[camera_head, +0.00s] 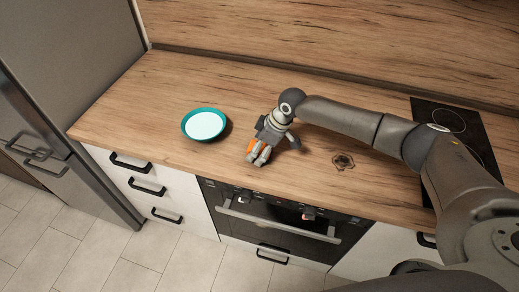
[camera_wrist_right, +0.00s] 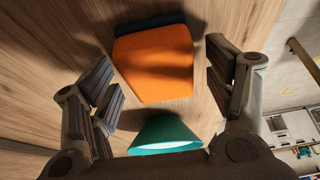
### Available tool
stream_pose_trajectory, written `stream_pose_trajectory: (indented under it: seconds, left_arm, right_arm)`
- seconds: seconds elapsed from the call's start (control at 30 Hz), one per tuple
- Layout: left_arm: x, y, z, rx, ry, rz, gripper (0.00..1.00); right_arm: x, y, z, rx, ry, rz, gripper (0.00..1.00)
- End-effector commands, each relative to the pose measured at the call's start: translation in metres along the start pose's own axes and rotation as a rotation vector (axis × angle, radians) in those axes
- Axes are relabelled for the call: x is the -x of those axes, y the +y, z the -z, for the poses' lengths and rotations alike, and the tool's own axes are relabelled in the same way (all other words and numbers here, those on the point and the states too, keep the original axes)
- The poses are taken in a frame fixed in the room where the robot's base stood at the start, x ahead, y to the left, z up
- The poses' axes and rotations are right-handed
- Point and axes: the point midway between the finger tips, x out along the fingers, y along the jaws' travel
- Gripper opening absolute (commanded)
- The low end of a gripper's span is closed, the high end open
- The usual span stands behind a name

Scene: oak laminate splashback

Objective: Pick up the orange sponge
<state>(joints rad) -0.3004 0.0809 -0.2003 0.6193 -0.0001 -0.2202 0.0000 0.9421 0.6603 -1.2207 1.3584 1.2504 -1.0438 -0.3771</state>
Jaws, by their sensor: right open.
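The orange sponge (camera_wrist_right: 153,64) lies on the wooden counter, with a dark edge along its far side in the right wrist view. In the head view only a bit of the sponge (camera_head: 252,147) shows beside my right gripper (camera_head: 259,155), which covers most of it. In the right wrist view my right gripper (camera_wrist_right: 163,92) is open, with its fingers on either side of the sponge. A gap shows on both sides, and the left fingers are close to it. My left gripper is not in view.
A teal bowl (camera_head: 187,116) with a white inside stands left of my right gripper; it also shows in the right wrist view (camera_wrist_right: 162,128). A small dark trivet-like object (camera_head: 343,161) lies to the right. A black hob (camera_head: 462,122) is at far right. The counter's left end is clear.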

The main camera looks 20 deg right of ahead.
Motion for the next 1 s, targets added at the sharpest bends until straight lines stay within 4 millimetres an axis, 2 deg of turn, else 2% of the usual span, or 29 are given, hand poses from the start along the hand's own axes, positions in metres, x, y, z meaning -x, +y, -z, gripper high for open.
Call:
stream_pose_trajectory:
  seconds: [0.07,0.4,0.77,0.87,1.0]
  left_arm:
    - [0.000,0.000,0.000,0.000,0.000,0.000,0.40]
    - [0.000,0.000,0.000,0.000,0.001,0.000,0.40]
    - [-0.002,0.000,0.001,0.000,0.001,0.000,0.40]
    - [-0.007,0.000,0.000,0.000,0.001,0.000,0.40]
    - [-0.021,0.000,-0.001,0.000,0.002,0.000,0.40]
  right_arm:
    - [0.000,0.000,0.000,0.000,0.000,0.000,0.75]
    - [0.000,0.000,0.000,0.000,0.000,0.001,0.33]
    - [0.002,0.000,0.002,0.001,0.002,0.000,0.33]
    - [0.007,0.000,0.004,0.001,0.003,0.000,0.33]
    - [0.024,0.001,0.011,0.003,0.006,-0.003,0.33]
